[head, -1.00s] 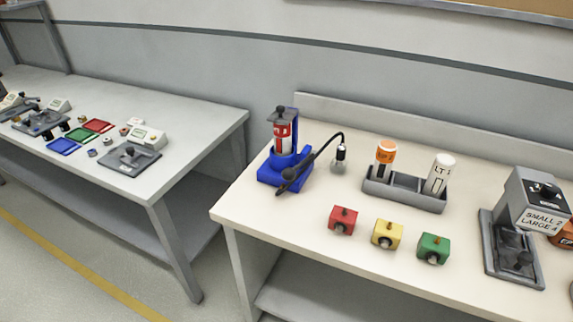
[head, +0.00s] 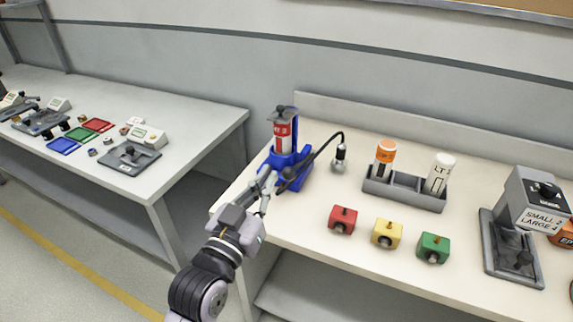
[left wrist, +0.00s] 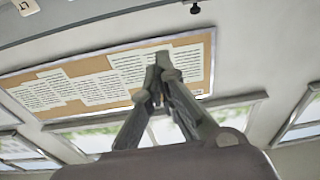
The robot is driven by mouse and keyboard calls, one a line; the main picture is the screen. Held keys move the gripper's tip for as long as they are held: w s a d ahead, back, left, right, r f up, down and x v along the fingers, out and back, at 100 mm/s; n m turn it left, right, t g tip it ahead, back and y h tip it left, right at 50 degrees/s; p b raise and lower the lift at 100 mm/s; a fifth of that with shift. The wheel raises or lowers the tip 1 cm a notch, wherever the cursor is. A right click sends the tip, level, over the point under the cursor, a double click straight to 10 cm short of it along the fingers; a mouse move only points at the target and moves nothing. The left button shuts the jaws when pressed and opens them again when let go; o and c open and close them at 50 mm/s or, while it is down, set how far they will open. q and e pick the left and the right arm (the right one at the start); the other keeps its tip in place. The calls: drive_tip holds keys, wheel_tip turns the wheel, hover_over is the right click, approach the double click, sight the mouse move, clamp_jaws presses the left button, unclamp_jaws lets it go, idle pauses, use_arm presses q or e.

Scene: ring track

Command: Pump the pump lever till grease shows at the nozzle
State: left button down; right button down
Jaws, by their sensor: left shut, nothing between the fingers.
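The blue grease pump (head: 296,180) stands at the left end of the near bench, with a red and white cartridge (head: 284,137) upright in it. Its dark pump lever (head: 289,174) sticks out at the front. A black hose arcs right to the nozzle (head: 340,153), which hangs over a small clear cup; grease at it is too small to tell. My left gripper (head: 269,181) is shut and empty, its fingertips close to the lever's lower end and partly covering it; I cannot tell whether they touch. In the left wrist view the closed fingertips (left wrist: 160,75) show. My right gripper is out of view.
A grey holder (head: 403,190) with an orange-capped and a white cartridge stands right of the pump. Red (head: 342,220), yellow (head: 387,234) and green (head: 433,248) blocks line the front. A grey press (head: 512,245) stands at right. A gap separates the left bench (head: 190,115).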

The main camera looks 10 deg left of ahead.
use_arm(q)
drive_tip(key=shift+w, duration=0.1)
drive_tip(key=r+p, duration=0.2)
hover_over(288, 172)
drive_tip(key=shift+f, duration=0.15)
drive_tip(key=f, duration=0.2)
drive_tip(key=s+f, duration=0.1)
drive_tip(key=f, duration=0.1)
drive_tip(key=shift+a+f, duration=0.1)
drive_tip(key=shift+f, duration=0.05)
